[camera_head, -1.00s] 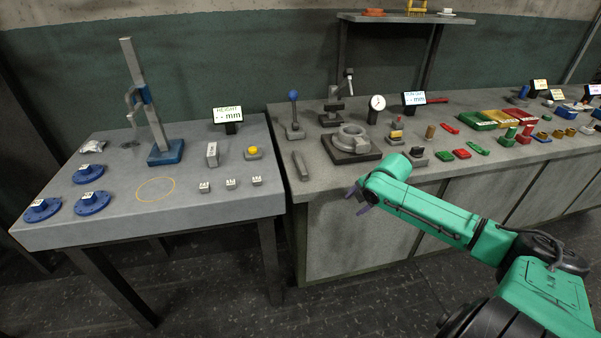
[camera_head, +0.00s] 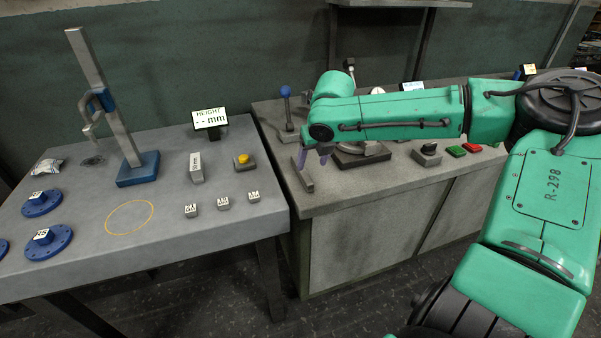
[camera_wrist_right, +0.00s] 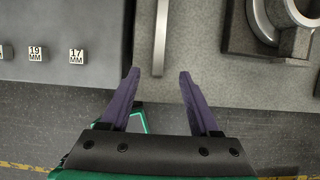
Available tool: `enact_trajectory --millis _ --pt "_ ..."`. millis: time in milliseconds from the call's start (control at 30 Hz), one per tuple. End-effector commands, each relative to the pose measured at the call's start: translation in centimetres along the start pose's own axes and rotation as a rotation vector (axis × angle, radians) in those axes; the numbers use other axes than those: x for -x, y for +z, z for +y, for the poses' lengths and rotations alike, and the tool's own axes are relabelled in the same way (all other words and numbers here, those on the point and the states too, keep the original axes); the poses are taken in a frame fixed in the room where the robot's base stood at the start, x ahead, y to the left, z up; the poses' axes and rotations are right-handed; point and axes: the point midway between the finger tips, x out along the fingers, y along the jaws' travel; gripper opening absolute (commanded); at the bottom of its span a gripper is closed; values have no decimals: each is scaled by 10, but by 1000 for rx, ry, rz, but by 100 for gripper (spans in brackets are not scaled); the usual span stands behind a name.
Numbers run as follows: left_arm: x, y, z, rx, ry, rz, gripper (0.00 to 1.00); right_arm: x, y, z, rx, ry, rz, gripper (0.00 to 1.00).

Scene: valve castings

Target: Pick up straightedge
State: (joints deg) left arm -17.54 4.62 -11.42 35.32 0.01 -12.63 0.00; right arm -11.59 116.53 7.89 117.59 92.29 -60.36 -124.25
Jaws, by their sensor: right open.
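The straightedge, a narrow grey metal bar (camera_head: 308,185), lies flat near the left end of the right-hand bench. It also shows in the right wrist view (camera_wrist_right: 160,38), pointing away from me, its near end in line with the gap between the fingertips. My right gripper (camera_head: 313,160) has purple fingers and hovers at the bar, partly covering it in the head view. In the right wrist view the gripper (camera_wrist_right: 159,74) is open, with nothing held between its fingers. My left gripper is not in view.
A round casting on a dark base (camera_wrist_right: 262,28) sits right of the bar. A blue-knobbed lever (camera_head: 287,108) stands behind it. The left table (camera_head: 90,265) carries small marked blocks (camera_head: 223,203) and a height gauge (camera_head: 137,172). A seam separates table and bench.

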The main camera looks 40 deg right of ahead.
Motion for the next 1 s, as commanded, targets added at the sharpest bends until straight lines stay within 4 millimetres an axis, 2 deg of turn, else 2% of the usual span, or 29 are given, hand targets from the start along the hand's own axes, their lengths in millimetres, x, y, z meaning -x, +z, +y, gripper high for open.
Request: enact_trajectory --millis 33,167,400,500,667,700,833,867,1000 --pt "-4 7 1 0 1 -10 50 -14 -2 -1 1 -5 3 62" --pt "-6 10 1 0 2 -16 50 -30 0 0 -1 -2 0 62" --pt "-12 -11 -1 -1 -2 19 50 -74 0 0 -1 -3 1 62" --pt "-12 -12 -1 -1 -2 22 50 -82 1 0 -2 0 -2 62" --pt "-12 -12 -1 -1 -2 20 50 -81 1 0 -2 1 -3 62" --pt "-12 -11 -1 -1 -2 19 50 -81 1 0 -2 1 -3 55" --pt "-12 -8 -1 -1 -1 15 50 -81 1 0 -3 1 -3 5" --pt "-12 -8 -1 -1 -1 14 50 -81 1 0 -3 1 -3 0" --pt "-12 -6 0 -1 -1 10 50 -81 1 0 -3 1 -3 0"
